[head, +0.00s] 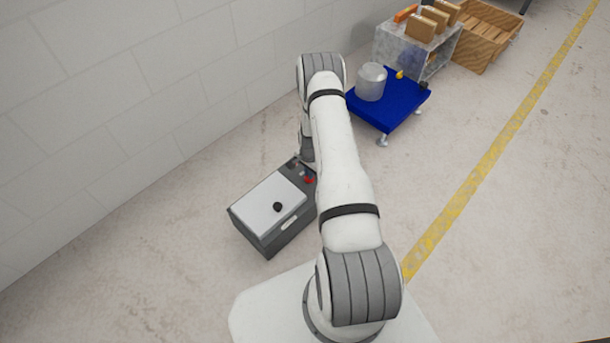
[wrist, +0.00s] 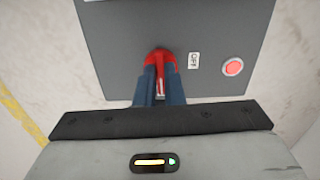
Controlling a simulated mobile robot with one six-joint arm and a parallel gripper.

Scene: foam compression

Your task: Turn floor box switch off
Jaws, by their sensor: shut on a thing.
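The floor box (head: 270,210) is a dark grey box with a light top panel and a black knob, standing on the floor left of my arm in the head view. In the wrist view its grey face (wrist: 110,50) fills the upper middle. My gripper (wrist: 161,90) has its two blue-grey fingers shut on a red switch (wrist: 160,56) there. A round red button or lamp (wrist: 232,67) sits further right. The fingers hide part of the switch. In the head view my arm hides the gripper.
A blue cart (head: 390,104) with a grey pot (head: 371,82) stands farther back. A block wall (head: 130,100) runs along the left. Floor right of my arm is clear.

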